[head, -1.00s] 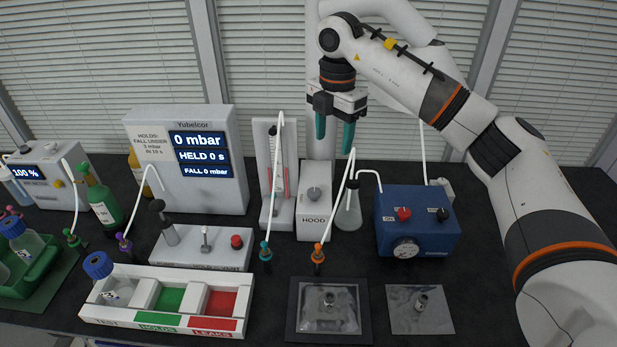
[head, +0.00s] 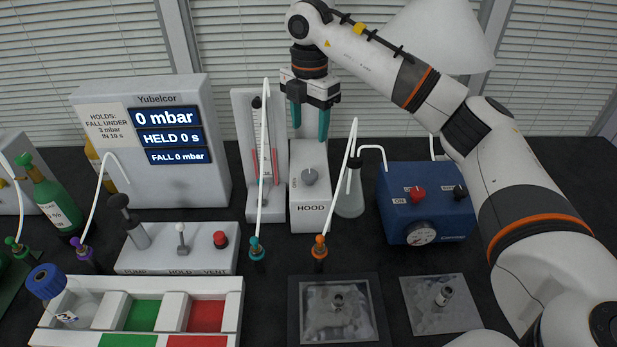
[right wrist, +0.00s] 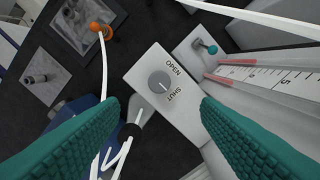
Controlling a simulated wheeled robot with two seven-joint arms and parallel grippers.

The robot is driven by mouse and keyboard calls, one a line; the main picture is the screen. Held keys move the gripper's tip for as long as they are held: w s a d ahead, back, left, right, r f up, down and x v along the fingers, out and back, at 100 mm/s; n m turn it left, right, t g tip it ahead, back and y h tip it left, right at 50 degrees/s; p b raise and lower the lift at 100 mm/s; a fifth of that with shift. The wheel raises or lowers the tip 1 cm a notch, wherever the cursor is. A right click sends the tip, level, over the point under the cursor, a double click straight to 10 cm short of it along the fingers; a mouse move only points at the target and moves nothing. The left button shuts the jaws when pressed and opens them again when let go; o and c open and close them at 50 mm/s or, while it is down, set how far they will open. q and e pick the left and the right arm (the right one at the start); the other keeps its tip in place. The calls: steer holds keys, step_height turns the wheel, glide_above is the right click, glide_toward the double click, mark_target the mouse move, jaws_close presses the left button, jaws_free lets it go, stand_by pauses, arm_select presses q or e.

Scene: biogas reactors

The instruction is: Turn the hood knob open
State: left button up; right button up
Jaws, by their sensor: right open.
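The hood knob (head: 309,177) is a grey round dial on the sloped top of the white HOOD box (head: 311,218). In the right wrist view the knob (right wrist: 160,83) sits between the printed words OPEN and SHUT, with a pale mark on its face pointing toward SHUT. My right gripper (head: 310,128) points down with its two teal fingers apart and empty, above and behind the knob in the head view. In the right wrist view the fingers flank the box from below, and nothing is between them. My left gripper is out of view.
A flowmeter stand (head: 262,165) with a tube is close left of the hood box. A glass flask (head: 350,193) and a blue pump (head: 428,203) stand to its right. An orange-tipped tube (head: 320,250) rises in front. A white display unit (head: 155,140) is further left.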

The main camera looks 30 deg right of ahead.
mark_target(310, 174)
step_height(310, 174, down, 11)
steer(key=p, duration=0.3)
steer(key=shift+f, duration=0.55)
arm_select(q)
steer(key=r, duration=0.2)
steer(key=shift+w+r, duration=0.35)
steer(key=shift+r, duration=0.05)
arm_select(e)
steer(key=shift+c, duration=0.2)
steer(key=c, duration=1)
steer(key=shift+o, duration=0.2)
